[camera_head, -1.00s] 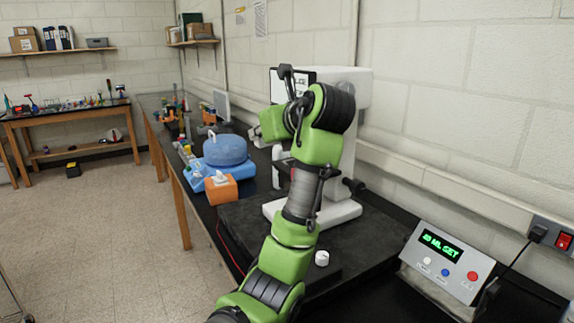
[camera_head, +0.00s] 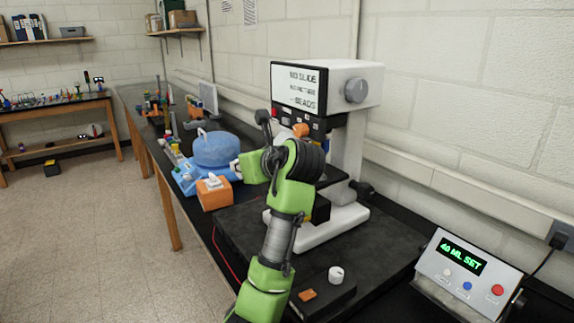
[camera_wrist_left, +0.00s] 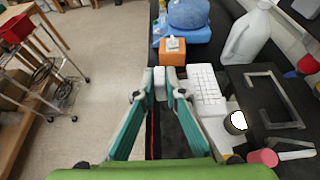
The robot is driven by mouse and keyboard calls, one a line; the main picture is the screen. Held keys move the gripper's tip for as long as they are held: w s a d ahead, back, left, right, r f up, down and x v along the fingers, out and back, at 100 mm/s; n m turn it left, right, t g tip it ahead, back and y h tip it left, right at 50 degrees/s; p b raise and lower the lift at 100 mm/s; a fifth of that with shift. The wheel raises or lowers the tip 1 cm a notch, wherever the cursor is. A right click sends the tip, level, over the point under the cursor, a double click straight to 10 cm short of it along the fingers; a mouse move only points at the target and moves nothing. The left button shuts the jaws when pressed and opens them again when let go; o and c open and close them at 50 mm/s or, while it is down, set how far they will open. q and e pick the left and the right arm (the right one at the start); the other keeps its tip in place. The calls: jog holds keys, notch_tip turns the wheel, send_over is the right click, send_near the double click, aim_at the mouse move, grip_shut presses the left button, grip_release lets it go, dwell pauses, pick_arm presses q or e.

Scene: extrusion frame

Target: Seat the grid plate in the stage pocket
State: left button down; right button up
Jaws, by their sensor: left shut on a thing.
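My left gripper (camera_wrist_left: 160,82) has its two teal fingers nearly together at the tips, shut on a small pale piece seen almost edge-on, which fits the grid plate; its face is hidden. In the head view the left gripper (camera_head: 238,168) points left, beside the orange box and in front of the microscope (camera_head: 330,85). The microscope's stage is mostly hidden behind my arm there. In the wrist view a dark surface with a grey rectangular frame (camera_wrist_left: 252,98), possibly the stage pocket, lies right of the fingertips, apart from them. My right gripper is not in view.
An orange tissue box (camera_head: 214,194) and a blue domed device (camera_head: 212,150) stand left of the microscope. A white gridded block (camera_wrist_left: 205,85) and a white jug (camera_wrist_left: 246,38) are right of the fingers. A control box (camera_head: 465,272) and white knob (camera_head: 336,274) are in front.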

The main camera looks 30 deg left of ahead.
pick_arm(q)
notch_tip(320, 180, down, 2)
jog(key=shift+a+f, duration=0.1)
jog(key=shift+f, duration=0.05)
jog(key=shift+w+d+p, duration=0.2)
jog(key=shift+w+p, duration=0.1)
jog(key=shift+w, duration=0.2)
jog(key=w+d+f+p, duration=0.1)
jog(key=w+d+p, duration=0.3)
jog(key=w, duration=0.7)
jog(key=shift+d+f, duration=0.15)
jog(key=shift+d, duration=0.2)
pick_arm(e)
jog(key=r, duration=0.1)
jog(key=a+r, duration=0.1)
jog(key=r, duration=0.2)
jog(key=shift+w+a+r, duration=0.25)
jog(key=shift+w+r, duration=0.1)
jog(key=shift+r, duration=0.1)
pick_arm(q)
jog(key=c, duration=2.1)
grip_release()
jog(key=shift+f, duration=0.15)
